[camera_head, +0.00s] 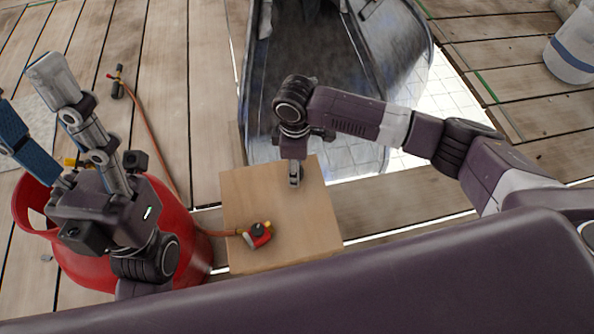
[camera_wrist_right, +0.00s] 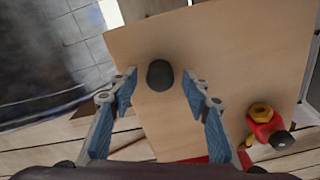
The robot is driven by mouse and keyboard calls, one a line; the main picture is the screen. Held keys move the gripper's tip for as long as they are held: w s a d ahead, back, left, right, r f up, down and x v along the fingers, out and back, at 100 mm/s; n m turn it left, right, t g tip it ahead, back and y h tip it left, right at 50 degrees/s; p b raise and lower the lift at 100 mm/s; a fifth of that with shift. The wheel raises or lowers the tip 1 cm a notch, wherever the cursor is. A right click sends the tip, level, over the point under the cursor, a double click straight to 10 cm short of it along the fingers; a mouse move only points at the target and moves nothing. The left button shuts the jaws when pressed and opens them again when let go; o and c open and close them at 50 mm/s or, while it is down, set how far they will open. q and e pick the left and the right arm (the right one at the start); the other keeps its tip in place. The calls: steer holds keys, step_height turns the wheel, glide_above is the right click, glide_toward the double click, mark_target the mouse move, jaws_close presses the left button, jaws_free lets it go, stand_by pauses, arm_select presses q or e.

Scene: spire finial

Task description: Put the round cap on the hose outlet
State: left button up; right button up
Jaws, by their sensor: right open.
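The round cap (camera_wrist_right: 160,75) is a small dark piece on the wooden board. In the right wrist view it appears centred between the fingertips of my right gripper (camera_wrist_right: 157,84), with gaps on both sides. My right gripper is open and points down over the board in the head view (camera_head: 295,178), where I cannot make out the cap. The hose outlet (camera_head: 258,235) is a red fitting near the board's front edge; its brass nut also shows in the right wrist view (camera_wrist_right: 261,112). My left gripper (camera_head: 24,98) is open and empty at the far left.
The wooden board (camera_head: 245,195) has bare surface between the cap and the fitting. A red gas cylinder (camera_head: 190,245) stands left of it. An orange hose (camera_head: 150,130) runs over the planks to a torch (camera_head: 120,85). A large metal spire piece (camera_head: 400,50) lies behind.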

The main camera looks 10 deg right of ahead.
steer(key=shift+c, duration=0.4)
steer(key=c, duration=1.1)
